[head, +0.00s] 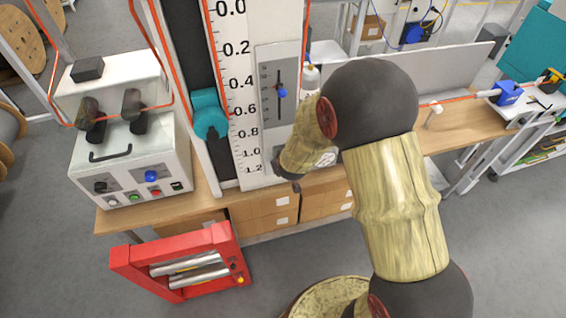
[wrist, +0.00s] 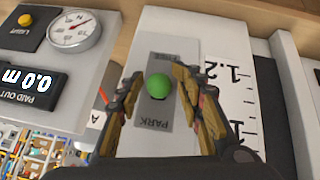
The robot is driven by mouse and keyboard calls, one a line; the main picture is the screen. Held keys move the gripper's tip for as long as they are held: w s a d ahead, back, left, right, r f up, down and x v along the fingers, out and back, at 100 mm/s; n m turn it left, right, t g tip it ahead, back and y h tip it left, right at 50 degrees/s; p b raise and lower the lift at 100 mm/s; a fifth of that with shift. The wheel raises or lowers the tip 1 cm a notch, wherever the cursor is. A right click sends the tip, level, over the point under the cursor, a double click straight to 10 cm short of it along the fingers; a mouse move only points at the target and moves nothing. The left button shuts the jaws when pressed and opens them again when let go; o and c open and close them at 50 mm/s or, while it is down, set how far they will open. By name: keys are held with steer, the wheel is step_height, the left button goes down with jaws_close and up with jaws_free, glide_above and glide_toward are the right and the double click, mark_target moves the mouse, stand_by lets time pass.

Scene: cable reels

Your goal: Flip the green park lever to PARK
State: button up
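The green park lever shows as a round green knob (wrist: 158,86) on a grey plate (wrist: 154,55) in the wrist view. The plate bears PARK at its lower end in the picture and a faint word, seemingly FREE, at its upper end. The knob sits near the plate's middle; I cannot tell which way its stem leans. My gripper (wrist: 160,78) is open, one finger on each side of the knob, with a gap on both sides. In the head view my arm hides the lever and most of my gripper.
A scale board (head: 238,80) with a teal pointer (head: 209,114) rises beside my wrist. A slotted panel with a blue knob (head: 282,93) is above it. A round gauge (wrist: 74,30) and a PAID OUT display (wrist: 30,86) lie left of the lever plate. A white control box (head: 130,165) stands on the bench.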

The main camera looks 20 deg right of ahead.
steer(key=v, duration=1.2)
stand_by(0.5)
steer(key=s+a+m+g+y+b, duration=0.1)
steer(key=s+a+g+y+b, duration=0.2)
steer(key=s+a, duration=0.55)
steer(key=s+d+r+h+b, duration=0.1)
steer(key=s+d+r+b, duration=0.2)
steer(key=s, duration=0.4)
steer(key=s+d+r+h+b, duration=0.1)
steer(key=s+d+r+b, duration=0.3)
steer(key=s+d+b, duration=0.2)
steer(key=shift+s+d+m+t+b, duration=0.3)
steer(key=shift+s+d+t+b, duration=0.1)
steer(key=shift+s+b, duration=0.6)
